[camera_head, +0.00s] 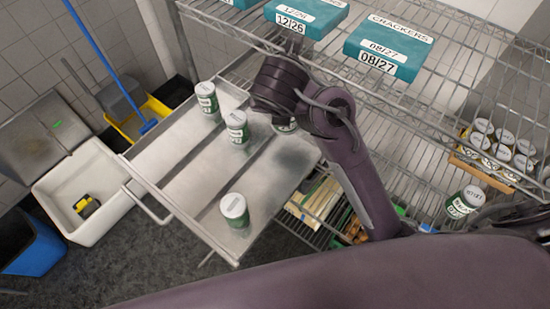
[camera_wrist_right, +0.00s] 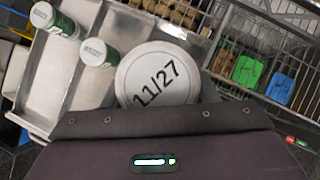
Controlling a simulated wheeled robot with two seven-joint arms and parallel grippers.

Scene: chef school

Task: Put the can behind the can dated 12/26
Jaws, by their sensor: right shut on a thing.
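My right gripper (camera_wrist_right: 158,108) is shut on a can with a white lid (camera_wrist_right: 157,78) marked 11/27. Three more green-and-white cans stand upright on the metal tray (camera_head: 165,160): a far one (camera_head: 207,105), a middle one (camera_head: 238,133) and a near one (camera_head: 235,213). Their dates are too small to read. Two also show in the right wrist view (camera_wrist_right: 63,25) (camera_wrist_right: 98,55). My left gripper is not in view.
A wire rack (camera_head: 400,130) stands at the right. It holds a 12/26 box (camera_head: 306,14), an 08/27 crackers box (camera_head: 388,48), a carton of several cans (camera_head: 462,155) and a lone can (camera_head: 463,204). A white bin (camera_head: 95,190) is at the left.

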